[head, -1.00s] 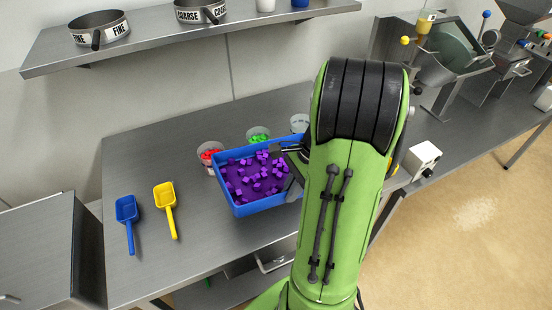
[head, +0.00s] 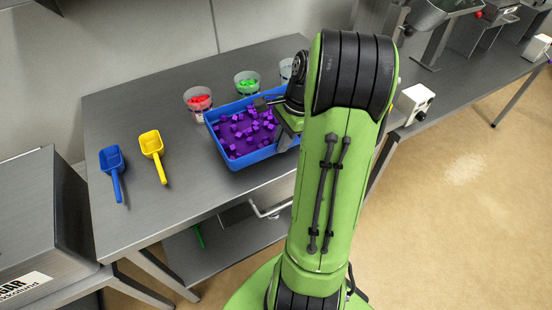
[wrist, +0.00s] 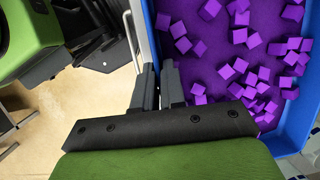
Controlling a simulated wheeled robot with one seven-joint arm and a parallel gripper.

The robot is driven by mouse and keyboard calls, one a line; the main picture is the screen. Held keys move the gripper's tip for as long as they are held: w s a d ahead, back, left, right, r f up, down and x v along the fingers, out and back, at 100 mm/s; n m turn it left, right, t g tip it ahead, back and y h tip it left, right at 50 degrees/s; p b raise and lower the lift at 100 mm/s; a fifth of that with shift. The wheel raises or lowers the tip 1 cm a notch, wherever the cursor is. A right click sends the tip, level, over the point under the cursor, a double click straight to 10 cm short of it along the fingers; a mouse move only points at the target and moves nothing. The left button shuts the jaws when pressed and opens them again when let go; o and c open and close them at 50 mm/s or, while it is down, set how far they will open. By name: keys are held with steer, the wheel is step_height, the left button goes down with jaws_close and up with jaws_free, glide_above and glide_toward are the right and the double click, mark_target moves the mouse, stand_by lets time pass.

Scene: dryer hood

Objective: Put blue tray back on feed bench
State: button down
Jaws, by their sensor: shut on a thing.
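The blue tray (head: 256,158) holds many purple cubes (head: 245,125) and shows level in the head view, over the steel bench (head: 150,210) near its front edge. I cannot tell whether it rests on the bench or hangs just above it. My gripper (wrist: 159,74) is shut on one side wall of the tray, one finger on each side of the wall. The tray's inside and cubes fill the right of the wrist view. In the head view my arm hides the tray's right end and most of the gripper.
Cups with red pieces (head: 198,101) and green pieces (head: 247,84) stand behind the tray, with another cup partly hidden. A blue scoop (head: 112,164) and a yellow scoop (head: 153,150) lie to the left. A white box (head: 414,103) stands on the bench at right.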

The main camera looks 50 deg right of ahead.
step_height(320, 180, down, 7)
steer(key=shift+r+b, duration=0.15)
steer(key=shift+b, duration=0.95)
steer(key=shift+r, duration=0.15)
steer(key=c, duration=1.2)
jaws_free()
steer(key=shift+a, duration=0.1)
